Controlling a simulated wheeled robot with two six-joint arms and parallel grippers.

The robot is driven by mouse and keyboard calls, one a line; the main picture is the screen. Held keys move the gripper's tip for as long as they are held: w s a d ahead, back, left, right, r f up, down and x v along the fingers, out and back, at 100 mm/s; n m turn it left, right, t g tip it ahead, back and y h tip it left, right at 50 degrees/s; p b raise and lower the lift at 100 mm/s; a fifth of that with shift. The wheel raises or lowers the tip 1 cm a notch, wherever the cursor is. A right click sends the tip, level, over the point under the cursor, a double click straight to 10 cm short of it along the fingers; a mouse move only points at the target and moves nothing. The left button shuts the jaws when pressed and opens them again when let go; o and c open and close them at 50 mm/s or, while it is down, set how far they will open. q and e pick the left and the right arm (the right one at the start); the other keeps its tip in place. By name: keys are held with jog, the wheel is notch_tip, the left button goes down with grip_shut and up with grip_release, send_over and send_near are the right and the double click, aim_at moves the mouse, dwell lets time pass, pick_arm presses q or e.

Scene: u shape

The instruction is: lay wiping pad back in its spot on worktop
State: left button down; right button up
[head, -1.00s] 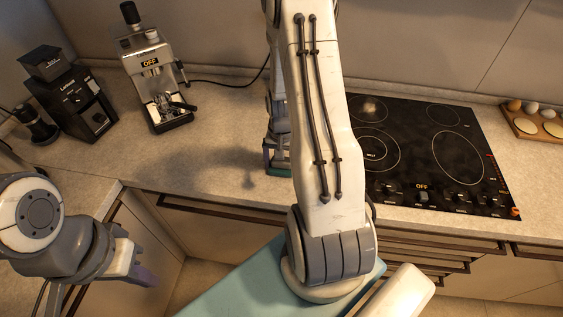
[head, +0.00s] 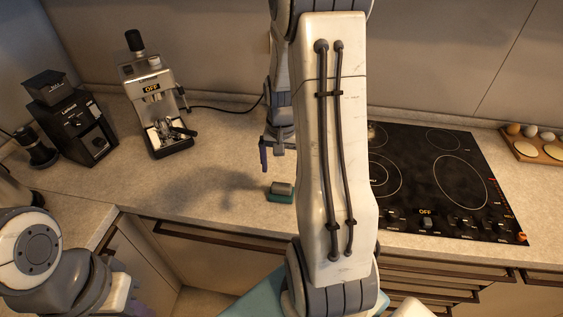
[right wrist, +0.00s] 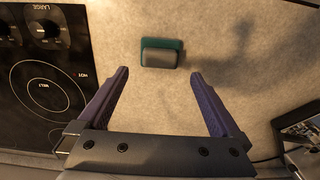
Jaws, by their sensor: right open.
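The wiping pad (head: 281,192), green below with a grey block on top, lies flat on the worktop (head: 215,165) left of the hob. In the right wrist view the wiping pad (right wrist: 162,53) sits beyond the fingertips, roughly centred between them. My right gripper (right wrist: 160,80) is open and empty; in the head view the gripper (head: 268,155) is above the worktop behind the pad, with one finger hidden by my arm. My left gripper (head: 125,298) is at the lower left, away from the pad and partly cut off by the picture edge; its jaw gap is unclear.
The black hob (head: 445,185) is right of the pad. An espresso machine (head: 155,110) and a grinder (head: 80,125) stand at the back left. A tray with eggs (head: 530,145) is at the far right. The worktop left of the pad is clear.

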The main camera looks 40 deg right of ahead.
jog(key=s+a+r+n, duration=0.2)
jog(key=a+r+n, duration=0.2)
jog(key=a, duration=0.6)
jog(key=s+a+r+n, duration=0.1)
jog(key=a+r+n, duration=0.35)
jog(key=a, duration=0.65)
jog(key=s+a+r+n+y, duration=0.1)
jog(key=s+a+n, duration=0.7)
jog(key=s, duration=0.5)
jog(key=shift+s+a+n, duration=0.15)
jog(key=shift+a+n, duration=0.2)
jog(key=shift+a, duration=0.6)
jog(key=shift+r, duration=0.1)
